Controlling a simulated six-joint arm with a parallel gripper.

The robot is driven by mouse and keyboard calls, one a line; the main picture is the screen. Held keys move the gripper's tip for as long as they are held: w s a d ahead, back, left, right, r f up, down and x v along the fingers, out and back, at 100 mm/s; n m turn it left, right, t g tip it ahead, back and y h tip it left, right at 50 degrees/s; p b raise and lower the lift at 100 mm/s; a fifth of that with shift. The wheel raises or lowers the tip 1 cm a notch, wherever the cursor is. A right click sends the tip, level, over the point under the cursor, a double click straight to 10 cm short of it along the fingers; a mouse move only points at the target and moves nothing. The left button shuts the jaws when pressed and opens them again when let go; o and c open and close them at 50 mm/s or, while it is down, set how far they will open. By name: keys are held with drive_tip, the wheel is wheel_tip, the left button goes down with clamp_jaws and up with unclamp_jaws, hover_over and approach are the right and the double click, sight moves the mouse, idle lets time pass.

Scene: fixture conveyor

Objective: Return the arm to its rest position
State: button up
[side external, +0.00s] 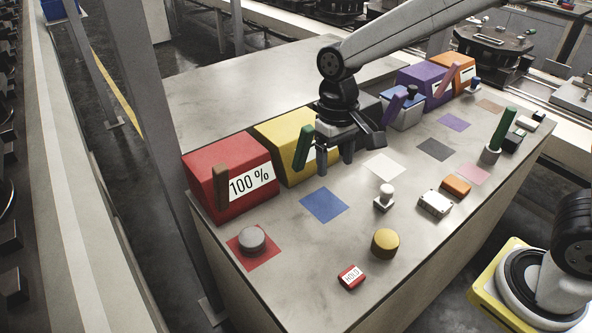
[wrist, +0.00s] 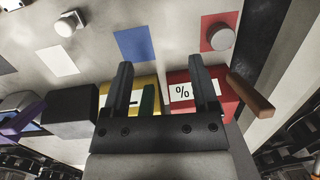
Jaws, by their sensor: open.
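My gripper (side external: 334,152) hangs above the back part of the table (side external: 290,255), in front of the yellow box (side external: 274,140). In the wrist view my gripper (wrist: 162,85) shows two dark fingers spread apart with nothing between them. In the side view the red box (side external: 222,180), labelled 100 %, is left of my gripper. I cannot tell whether the gripper touches the yellow box.
A purple box (side external: 424,80) and an orange box (side external: 453,68) stand at the back right. A grey knob (side external: 251,238), a yellow knob (side external: 385,242), a white knob (side external: 386,194) and a green-handled lever (side external: 503,130) stand on the table. The blue square (side external: 324,205) is bare.

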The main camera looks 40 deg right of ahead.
drive_tip(key=s+d+f+t, duration=0.3)
drive_tip(key=s+d+f, duration=0.3)
drive_tip(key=s+d, duration=0.3)
drive_tip(key=shift+d+f+t+h, duration=0.2)
drive_tip(key=shift+d+t+h, duration=0.1)
drive_tip(key=shift+d, duration=0.25)
